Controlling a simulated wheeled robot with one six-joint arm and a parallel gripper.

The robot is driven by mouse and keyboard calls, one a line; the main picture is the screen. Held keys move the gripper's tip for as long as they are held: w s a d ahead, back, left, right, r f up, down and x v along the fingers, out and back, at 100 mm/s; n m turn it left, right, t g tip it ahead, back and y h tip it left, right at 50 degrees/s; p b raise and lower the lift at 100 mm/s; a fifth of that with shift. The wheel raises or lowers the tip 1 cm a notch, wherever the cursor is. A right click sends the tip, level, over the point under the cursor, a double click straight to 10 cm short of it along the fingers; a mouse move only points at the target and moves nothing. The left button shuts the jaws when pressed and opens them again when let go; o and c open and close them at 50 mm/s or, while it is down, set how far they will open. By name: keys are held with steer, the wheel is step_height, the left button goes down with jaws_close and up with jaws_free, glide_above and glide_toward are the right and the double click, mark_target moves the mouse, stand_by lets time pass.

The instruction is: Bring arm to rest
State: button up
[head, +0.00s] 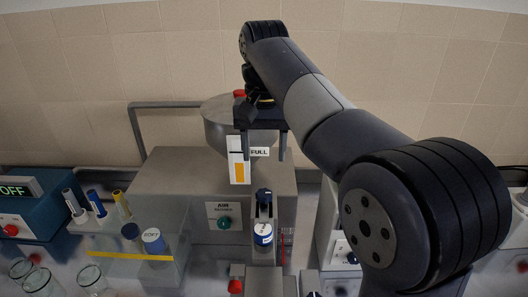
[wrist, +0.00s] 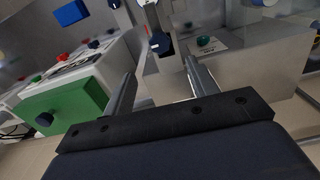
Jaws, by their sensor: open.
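My gripper (head: 263,150) hangs from my raised arm at the upper middle of the head view, fingers pointing down. It is in front of a grey metal hopper (head: 212,125) and above a grey machine box (head: 175,170). In the wrist view my gripper (wrist: 162,85) shows two parted fingers with nothing held between them.
A blue "OFF" unit (head: 30,215) and glass beakers (head: 42,284) are farther left. A green-fronted box (wrist: 62,112) shows in the wrist view.

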mark_target(264, 193)
step_height(264, 193, down, 11)
steer(key=shift+p, duration=0.35)
stand_by(0.4)
steer(key=shift+r, duration=0.15)
